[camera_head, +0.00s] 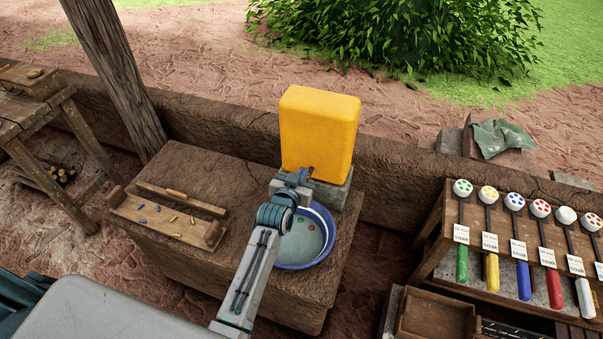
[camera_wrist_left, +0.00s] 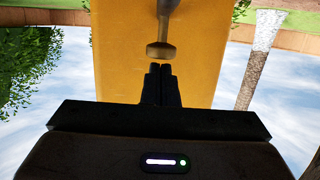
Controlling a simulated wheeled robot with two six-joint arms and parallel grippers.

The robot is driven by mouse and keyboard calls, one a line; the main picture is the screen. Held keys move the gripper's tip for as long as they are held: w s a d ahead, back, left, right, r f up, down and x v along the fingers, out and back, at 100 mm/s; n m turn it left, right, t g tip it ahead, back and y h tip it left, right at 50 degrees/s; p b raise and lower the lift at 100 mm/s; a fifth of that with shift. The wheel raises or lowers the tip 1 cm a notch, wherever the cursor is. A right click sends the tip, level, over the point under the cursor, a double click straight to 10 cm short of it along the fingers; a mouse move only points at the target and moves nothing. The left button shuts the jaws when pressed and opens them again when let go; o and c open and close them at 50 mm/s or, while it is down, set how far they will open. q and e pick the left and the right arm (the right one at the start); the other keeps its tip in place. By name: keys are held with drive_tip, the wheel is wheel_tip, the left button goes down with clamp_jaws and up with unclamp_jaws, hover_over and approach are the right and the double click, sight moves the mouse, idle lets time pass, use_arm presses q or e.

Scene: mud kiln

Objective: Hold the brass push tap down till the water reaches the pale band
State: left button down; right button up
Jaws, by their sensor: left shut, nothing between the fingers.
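The yellow water container (camera_head: 318,130) stands on a block at the back of the mud bench. Its brass push tap (camera_wrist_left: 160,48) shows in the wrist view, with a round button end just beyond my fingertips; a small gap seems to lie between them. My left gripper (camera_wrist_left: 160,70) is shut and empty. In the head view the left gripper (camera_head: 303,176) is at the container's lower front and largely hides the tap. The blue-rimmed basin (camera_head: 327,244) sits below, partly behind my arm, with small red and green things inside. I cannot make out the water level clearly.
A wooden tray (camera_head: 160,222) with small coloured pieces lies on the bench at left. A rack of colour-handled tools (camera_head: 492,270) stands at right. A low mud wall (camera_head: 400,180) runs behind the bench. An empty wooden box (camera_head: 433,315) is at the lower right.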

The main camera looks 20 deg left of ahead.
use_arm(q)
drive_tip(key=shift+f+b, duration=0.3)
drive_tip(key=shift+f, duration=0.65)
drive_tip(key=shift+s+f, duration=0.1)
drive_tip(key=shift+f, duration=0.1)
idle(2.8)
